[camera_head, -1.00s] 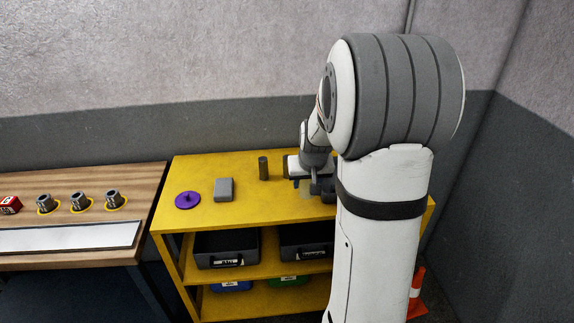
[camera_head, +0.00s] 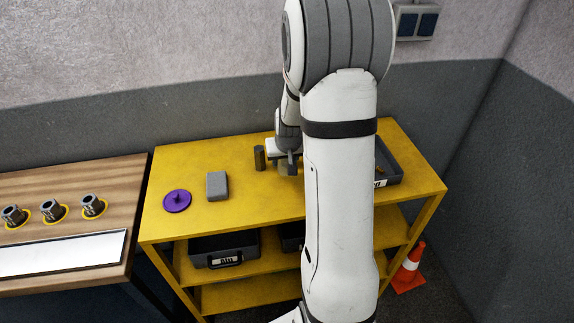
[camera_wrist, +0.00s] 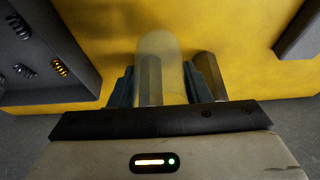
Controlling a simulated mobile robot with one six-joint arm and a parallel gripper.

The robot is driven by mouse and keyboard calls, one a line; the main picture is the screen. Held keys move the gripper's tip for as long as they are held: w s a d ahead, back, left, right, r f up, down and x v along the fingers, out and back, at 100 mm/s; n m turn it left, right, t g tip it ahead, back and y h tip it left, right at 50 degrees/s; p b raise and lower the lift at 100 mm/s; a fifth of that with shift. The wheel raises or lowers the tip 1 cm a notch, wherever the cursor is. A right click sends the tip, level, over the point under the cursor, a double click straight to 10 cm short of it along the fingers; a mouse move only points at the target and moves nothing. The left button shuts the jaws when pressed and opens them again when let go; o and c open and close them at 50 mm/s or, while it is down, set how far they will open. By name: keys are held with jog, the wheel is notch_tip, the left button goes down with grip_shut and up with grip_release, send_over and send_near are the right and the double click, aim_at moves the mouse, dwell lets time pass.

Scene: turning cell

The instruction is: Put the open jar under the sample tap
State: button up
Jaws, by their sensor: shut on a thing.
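A translucent, pale jar (camera_wrist: 161,62) stands between my gripper's jaws in the wrist view. My gripper (camera_wrist: 160,88) is shut on it, with a dark finger on each side. In the head view my gripper (camera_head: 287,165) is over the yellow bench top, partly hidden by my own arm, and the jar is hard to make out there. Whether the jar is clear of the bench top I cannot tell. No sample tap can be made out in either view.
A grey block (camera_head: 217,186) and a purple knobbed disc (camera_head: 177,201) lie further left on the yellow bench (camera_head: 240,222). A dark tray (camera_head: 398,165) is to the right. An orange cone (camera_head: 409,268) stands on the floor.

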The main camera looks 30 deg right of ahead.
aim_at(285, 168)
jog(key=shift+s+f, duration=0.1)
jog(key=shift+f, duration=1.65)
jog(key=shift+f, duration=0.1)
jog(key=o, duration=0.5)
jog(key=shift+f, duration=0.1)
jog(key=o, duration=0.5)
jog(key=shift+c, duration=0.2)
